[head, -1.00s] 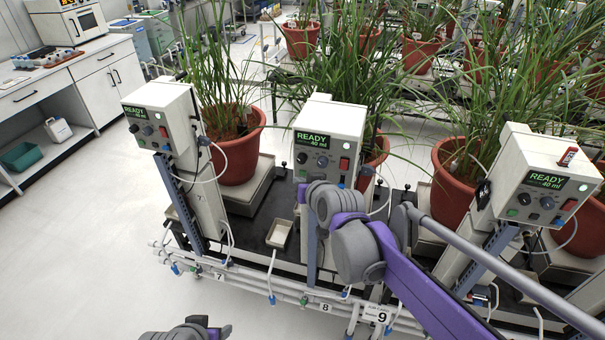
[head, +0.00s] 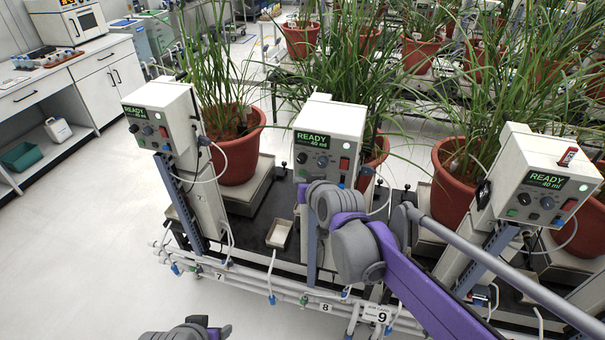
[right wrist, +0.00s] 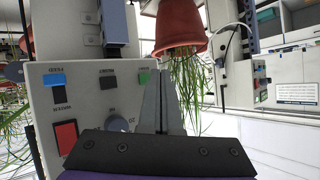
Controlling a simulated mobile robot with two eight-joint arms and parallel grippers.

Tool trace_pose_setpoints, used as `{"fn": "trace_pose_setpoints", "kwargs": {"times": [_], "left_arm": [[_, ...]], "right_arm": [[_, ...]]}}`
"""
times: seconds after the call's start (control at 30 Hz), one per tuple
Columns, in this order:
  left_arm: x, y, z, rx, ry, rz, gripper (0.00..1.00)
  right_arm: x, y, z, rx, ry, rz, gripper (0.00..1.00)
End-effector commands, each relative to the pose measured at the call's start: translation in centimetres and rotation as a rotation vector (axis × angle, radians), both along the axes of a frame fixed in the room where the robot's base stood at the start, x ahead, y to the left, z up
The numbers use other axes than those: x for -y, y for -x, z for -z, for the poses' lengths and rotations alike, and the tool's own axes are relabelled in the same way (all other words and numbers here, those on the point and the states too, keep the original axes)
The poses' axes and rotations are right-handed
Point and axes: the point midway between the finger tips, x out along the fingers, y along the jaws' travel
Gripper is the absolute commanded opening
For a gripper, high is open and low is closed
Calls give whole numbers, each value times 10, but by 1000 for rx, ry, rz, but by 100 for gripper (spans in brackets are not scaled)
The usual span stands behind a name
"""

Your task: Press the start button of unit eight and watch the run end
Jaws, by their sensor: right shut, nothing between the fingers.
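Unit eight's control box (head: 328,143) stands in the middle of the head view, above the rail plate marked 8 (head: 325,308). Its display (head: 312,141) reads READY, 40 ml. In the right wrist view its panel (right wrist: 85,100) shows a green button (right wrist: 144,77), a blue and a dark button, a grey knob and a red switch. My right gripper (right wrist: 158,75) is shut and empty in front of the panel, its fingertips close beside the green button. I cannot tell whether they touch. My right wrist hides the fingertips in the head view.
Similar boxes stand on either side, unit seven (head: 162,122) at left and the right-hand one (head: 536,185), both reading READY. Potted plants (head: 240,155) stand behind. A small tray (head: 280,233) lies left of unit eight's post. The floor at left is clear.

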Motion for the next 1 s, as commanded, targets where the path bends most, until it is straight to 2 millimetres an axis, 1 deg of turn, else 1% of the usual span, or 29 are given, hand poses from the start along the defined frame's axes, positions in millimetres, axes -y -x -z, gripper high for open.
{"fn": "trace_pose_setpoints", "kwargs": {"times": [0.33,1.0], "left_arm": [[0,-1,-3,2,0,0,62],[0,-2,-3,3,0,0,62]], "right_arm": [[3,-8,0,1,-1,1,0],[4,-11,0,0,0,0,0]]}}
